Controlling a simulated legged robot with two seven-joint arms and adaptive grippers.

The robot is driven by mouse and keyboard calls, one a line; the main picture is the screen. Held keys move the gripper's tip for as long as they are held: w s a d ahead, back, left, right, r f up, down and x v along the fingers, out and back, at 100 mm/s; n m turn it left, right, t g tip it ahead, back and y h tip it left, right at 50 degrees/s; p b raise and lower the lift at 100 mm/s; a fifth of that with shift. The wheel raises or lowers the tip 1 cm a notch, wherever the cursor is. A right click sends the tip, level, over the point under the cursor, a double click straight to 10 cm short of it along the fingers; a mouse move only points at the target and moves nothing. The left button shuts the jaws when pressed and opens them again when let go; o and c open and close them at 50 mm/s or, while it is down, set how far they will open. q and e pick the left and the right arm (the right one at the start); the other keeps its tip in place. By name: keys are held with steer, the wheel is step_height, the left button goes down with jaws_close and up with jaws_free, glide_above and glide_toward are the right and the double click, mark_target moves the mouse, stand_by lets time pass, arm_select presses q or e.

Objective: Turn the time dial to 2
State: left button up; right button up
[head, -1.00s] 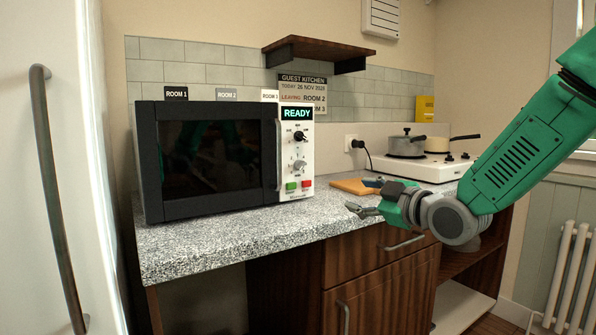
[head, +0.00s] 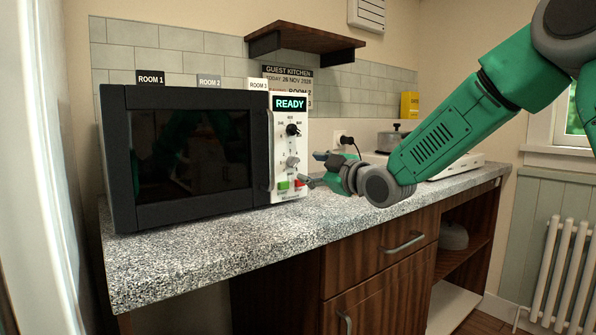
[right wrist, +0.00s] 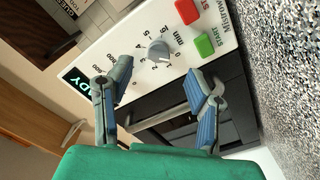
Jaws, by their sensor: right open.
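The microwave (head: 185,150) stands on the counter with its door shut and its display reading READY. Its time dial (head: 292,161) is the lower grey knob on the white panel. In the right wrist view the time dial (right wrist: 158,50) shows beside a "min" scale. I cannot tell for sure which number it points to. My right gripper (head: 314,169) is open and empty, just right of the panel at about the dial's height. In the right wrist view the dial lies ahead of the spread fingers (right wrist: 160,88), apart from them. My left gripper is out of view.
A black knob (head: 292,130) sits above the time dial. The green start button (head: 283,185) and red stop button (head: 298,184) sit below it, close to my lower finger. The counter front (head: 230,235) is clear.

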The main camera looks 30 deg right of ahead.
mark_target(297, 164)
steer(key=w, duration=0.4)
steer(key=shift+w+a+b, duration=0.1)
steer(key=shift+a+b, duration=0.2)
steer(key=shift+w, duration=0.55)
steer(key=shift+r, duration=0.1)
jaws_close()
